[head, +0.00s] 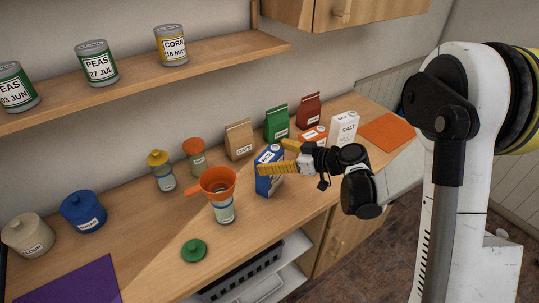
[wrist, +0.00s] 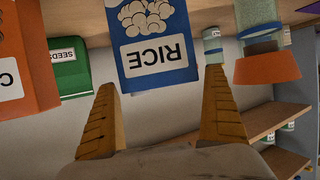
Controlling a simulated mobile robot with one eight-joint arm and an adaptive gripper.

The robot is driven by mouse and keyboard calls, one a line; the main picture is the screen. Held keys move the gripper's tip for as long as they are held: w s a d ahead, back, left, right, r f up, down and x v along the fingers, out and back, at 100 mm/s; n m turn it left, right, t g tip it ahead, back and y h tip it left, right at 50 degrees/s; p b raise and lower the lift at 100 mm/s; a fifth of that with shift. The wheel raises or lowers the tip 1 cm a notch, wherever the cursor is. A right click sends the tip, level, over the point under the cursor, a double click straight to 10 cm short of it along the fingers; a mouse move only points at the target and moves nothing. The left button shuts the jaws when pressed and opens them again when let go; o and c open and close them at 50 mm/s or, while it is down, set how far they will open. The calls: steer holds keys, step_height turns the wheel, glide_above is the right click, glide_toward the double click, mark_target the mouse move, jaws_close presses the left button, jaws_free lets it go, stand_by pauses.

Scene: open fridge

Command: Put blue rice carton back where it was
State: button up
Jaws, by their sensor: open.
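The blue rice carton (head: 268,185) stands upright on the wooden counter, near its front edge. My gripper (head: 276,157) is at the carton's upper part, with its yellow fingers spread. In the wrist view, which appears upside down, the carton (wrist: 158,55) shows its RICE label between the two open fingers (wrist: 160,82). Gaps show between the carton and the fingers there; I cannot tell whether either finger touches it. Part of the carton is hidden behind a finger in the head view.
An orange funnel (head: 218,181) sits on a jar (head: 225,212) left of the carton. A green lid (head: 194,250) lies nearby. Behind stand an oats bag (head: 239,141), a green bag (head: 277,124) and a white salt box (head: 343,128). An orange mat (head: 388,131) lies at right.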

steer(key=p+v, duration=0.2)
steer(key=v, duration=0.9)
steer(key=s+d+r+m+h, duration=0.2)
steer(key=s+d+m+h, duration=0.1)
steer(key=s, duration=0.4)
steer(key=s+d+r+m+h, duration=0.2)
steer(key=s+r+m+h, duration=0.1)
steer(key=s, duration=0.4)
steer(key=s+d+r+m+h, duration=0.3)
steer(key=s+m+h, duration=0.2)
steer(key=s, duration=0.2)
steer(key=shift+d, duration=0.35)
steer(key=shift+f+b, duration=0.35)
steer(key=shift+f, duration=0.1)
steer(key=shift+c, duration=0.3)
